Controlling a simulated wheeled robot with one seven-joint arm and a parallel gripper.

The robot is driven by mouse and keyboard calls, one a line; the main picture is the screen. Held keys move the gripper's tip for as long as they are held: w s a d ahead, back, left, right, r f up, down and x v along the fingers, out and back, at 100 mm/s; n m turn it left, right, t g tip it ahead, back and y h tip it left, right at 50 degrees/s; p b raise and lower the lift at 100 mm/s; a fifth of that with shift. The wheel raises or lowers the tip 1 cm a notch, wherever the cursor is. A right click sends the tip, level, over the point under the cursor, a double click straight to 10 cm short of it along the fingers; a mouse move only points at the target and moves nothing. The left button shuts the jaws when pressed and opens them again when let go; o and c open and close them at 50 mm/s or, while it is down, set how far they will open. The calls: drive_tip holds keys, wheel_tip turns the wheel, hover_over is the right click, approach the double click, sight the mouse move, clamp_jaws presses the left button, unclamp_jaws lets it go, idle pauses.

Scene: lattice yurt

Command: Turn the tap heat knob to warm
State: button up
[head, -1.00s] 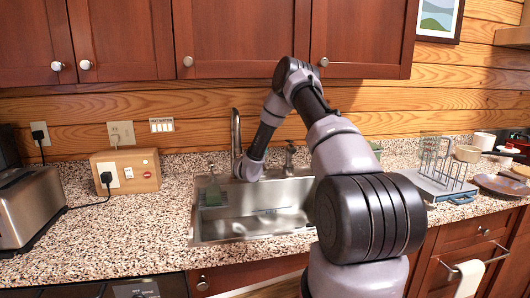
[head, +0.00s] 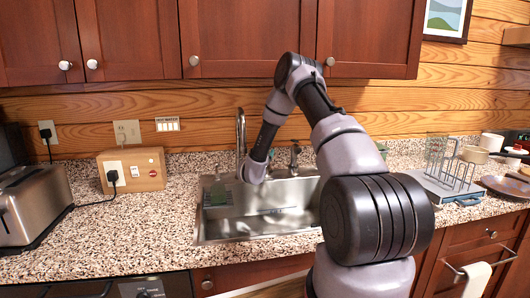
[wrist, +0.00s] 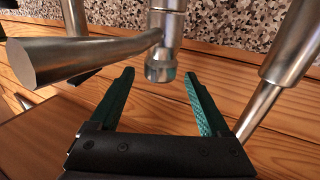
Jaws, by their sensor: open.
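The metal tap spout (head: 241,130) rises behind the sink (head: 225,233) in the head view. A second metal fitting (head: 294,158) stands to its right. My arm reaches over the sink, its hand just in front of the spout; the fingertips do not show clearly there. In the wrist view my gripper (wrist: 160,73) is open with two teal fingers and nothing held. A ringed metal cylinder end (wrist: 160,68) sits between the fingertips, apparently not touching them. A thick metal bar (wrist: 75,58) joins it from the left. I cannot tell which part is the heat knob or its setting.
Another metal cylinder (wrist: 293,40) is close to the right finger. A wooden socket box (head: 130,170) and toaster (head: 32,205) stand on the left counter. A dish rack (head: 450,182) is at right. Cabinets (head: 250,40) hang above.

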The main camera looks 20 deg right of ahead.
drive_tip(key=v, duration=0.8)
